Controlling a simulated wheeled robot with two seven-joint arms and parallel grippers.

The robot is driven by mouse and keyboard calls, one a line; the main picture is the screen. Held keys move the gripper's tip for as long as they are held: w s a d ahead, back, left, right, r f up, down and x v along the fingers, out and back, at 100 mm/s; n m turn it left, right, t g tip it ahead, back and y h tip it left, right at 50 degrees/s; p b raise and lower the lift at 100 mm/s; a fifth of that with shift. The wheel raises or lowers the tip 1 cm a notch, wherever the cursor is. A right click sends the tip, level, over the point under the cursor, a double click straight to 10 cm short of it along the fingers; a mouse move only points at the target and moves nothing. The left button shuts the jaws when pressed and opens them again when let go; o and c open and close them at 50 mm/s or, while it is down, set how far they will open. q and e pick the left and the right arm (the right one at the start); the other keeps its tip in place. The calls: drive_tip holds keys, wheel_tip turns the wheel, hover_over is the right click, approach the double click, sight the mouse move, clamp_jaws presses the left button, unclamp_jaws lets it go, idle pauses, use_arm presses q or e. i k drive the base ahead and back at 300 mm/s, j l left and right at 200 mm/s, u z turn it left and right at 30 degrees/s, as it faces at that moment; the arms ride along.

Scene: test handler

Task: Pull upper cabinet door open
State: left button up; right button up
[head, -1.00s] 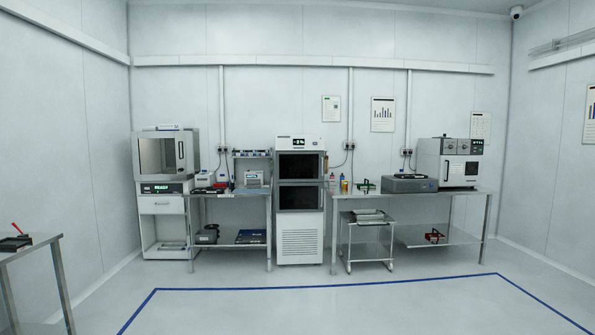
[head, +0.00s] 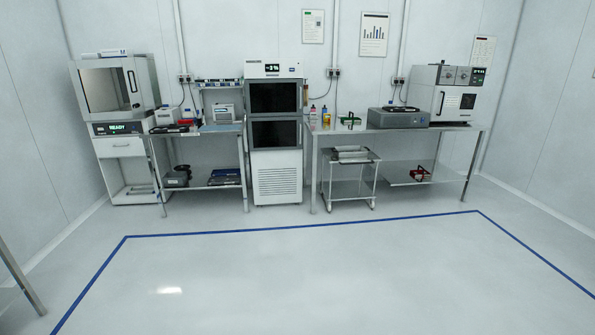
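A tall white cabinet unit (head: 277,175) stands against the back wall between two benches. Its upper door (head: 274,97) has a dark window and looks shut. A lower dark-windowed door (head: 275,134) sits right below it, also looking shut. A small display panel (head: 273,69) is at the top, and a vented panel (head: 277,181) is at the bottom. Any handle on the upper door is too small to make out. Neither of my grippers is in view.
Steel benches stand left (head: 200,130) and right (head: 395,130) of the cabinet. A small cart (head: 349,178) is under the right bench. A table leg (head: 22,284) shows at the lower left. The floor inside the blue line (head: 300,226) is clear.

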sight(264, 97)
drive_tip(key=i+l+z, duration=0.3)
drive_tip(key=i, duration=0.55)
drive_tip(key=i+z, duration=0.25)
drive_tip(key=i, duration=0.65)
